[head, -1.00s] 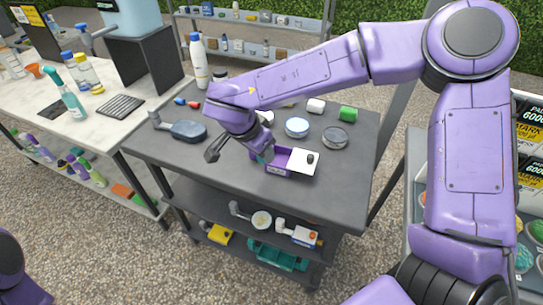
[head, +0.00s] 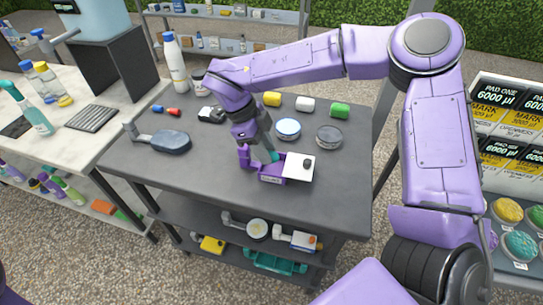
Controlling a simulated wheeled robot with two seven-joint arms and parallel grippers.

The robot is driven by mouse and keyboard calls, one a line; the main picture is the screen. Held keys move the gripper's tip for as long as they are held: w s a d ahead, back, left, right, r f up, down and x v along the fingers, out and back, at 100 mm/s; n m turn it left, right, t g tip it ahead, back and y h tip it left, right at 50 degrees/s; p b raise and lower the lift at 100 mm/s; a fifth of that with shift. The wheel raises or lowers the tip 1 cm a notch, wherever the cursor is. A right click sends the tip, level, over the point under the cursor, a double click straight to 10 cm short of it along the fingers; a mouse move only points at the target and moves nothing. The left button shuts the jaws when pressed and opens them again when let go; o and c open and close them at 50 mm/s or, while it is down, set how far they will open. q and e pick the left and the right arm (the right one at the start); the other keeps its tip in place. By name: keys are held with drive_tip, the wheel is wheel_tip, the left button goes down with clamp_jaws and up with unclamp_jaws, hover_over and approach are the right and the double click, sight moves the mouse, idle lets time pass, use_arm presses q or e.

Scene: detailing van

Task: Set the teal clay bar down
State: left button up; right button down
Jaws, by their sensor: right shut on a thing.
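My right gripper (head: 261,160) reaches down over the dark cart top and is shut on the teal clay bar (head: 273,157), of which only a small part shows. The bar is at the open left part of a small purple box (head: 271,179). Whether the bar touches the box floor I cannot tell. The box has a white lid (head: 300,167) with a dark knob, covering its right side. My left gripper is not in view.
On the cart top (head: 220,195) lie a dark blue brush-like tool (head: 171,141), two round tins (head: 288,128) and yellow, white and green blocks (head: 340,110) at the back. A white bottle (head: 174,62) stands at the back left. The front of the top is clear.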

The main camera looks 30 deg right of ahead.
sight(278, 171)
drive_tip(key=shift+d+f, duration=0.65)
drive_tip(key=shift+f, duration=0.1)
drive_tip(key=f, duration=0.1)
drive_tip(key=d+f, duration=0.1)
drive_tip(key=f, duration=0.1)
drive_tip(key=shift+f, duration=0.2)
drive_tip(key=shift+w+f, duration=0.15)
drive_tip(key=shift+f, duration=0.2)
drive_tip(key=shift+a+f, duration=0.1)
drive_tip(key=c, duration=1.1)
unclamp_jaws()
drive_tip(key=shift+o, duration=0.2)
drive_tip(key=v, duration=1.2)
